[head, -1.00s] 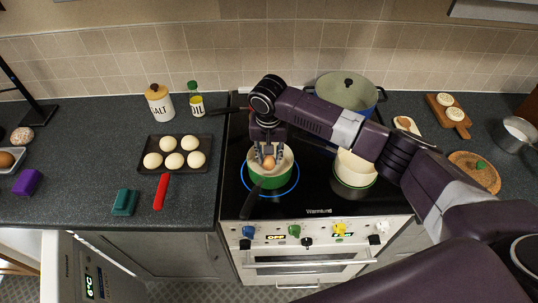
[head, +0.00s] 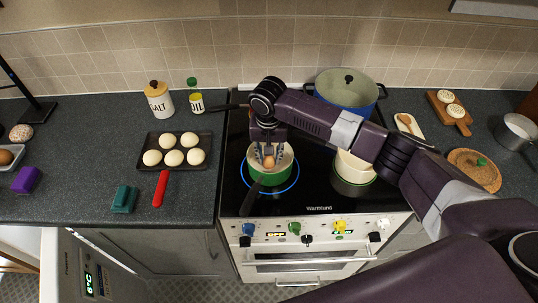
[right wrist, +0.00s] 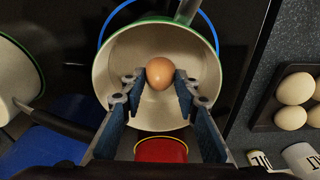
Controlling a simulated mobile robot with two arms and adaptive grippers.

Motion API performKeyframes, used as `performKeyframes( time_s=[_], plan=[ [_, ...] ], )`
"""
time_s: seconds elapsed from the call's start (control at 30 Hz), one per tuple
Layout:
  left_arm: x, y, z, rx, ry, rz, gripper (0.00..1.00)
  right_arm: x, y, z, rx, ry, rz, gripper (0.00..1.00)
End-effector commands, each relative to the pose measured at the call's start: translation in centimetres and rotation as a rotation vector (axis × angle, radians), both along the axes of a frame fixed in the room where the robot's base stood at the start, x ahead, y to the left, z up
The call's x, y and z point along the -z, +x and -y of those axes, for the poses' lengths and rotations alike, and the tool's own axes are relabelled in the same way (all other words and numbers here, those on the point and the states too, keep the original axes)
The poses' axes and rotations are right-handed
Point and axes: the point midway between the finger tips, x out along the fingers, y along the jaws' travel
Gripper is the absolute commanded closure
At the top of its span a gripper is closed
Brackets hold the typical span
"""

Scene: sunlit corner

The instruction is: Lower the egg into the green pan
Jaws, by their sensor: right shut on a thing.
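The brown egg (head: 268,162) is between the fingertips of my right gripper (head: 269,156), which is shut on it. The green pan (head: 268,181) stands on the front left burner, inside a glowing blue ring, with its dark handle toward the front. The gripper points down over the pan's opening. In the right wrist view the egg (right wrist: 160,73) shows against the pan's cream inside (right wrist: 125,62). I cannot tell whether the egg touches the pan's bottom. My left gripper is not in view.
A second cream pan (head: 352,168) stands right of the green pan, under my right arm. A large lidded pot (head: 345,92) is behind. A dark tray (head: 146,142) with several pale eggs lies left of the stove.

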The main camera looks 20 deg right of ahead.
Motion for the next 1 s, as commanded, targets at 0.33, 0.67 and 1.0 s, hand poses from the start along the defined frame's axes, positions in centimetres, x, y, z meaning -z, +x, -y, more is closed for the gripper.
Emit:
performKeyframes(
  time_s=[0.33, 0.67, 1.0],
  plan=[
    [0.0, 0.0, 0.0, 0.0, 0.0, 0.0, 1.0, 0.0, 0.0, 0.0, 0.0, 0.0, 0.0, 0.59],
    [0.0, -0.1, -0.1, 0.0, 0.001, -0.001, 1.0, 0.0, 0.0, 0.0, 0.0, 0.0, 0.0, 0.51],
    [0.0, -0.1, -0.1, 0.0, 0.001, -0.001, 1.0, -4.5, -0.3, -0.3, -0.001, 0.002, 0.005, 0.51]
  ],
)
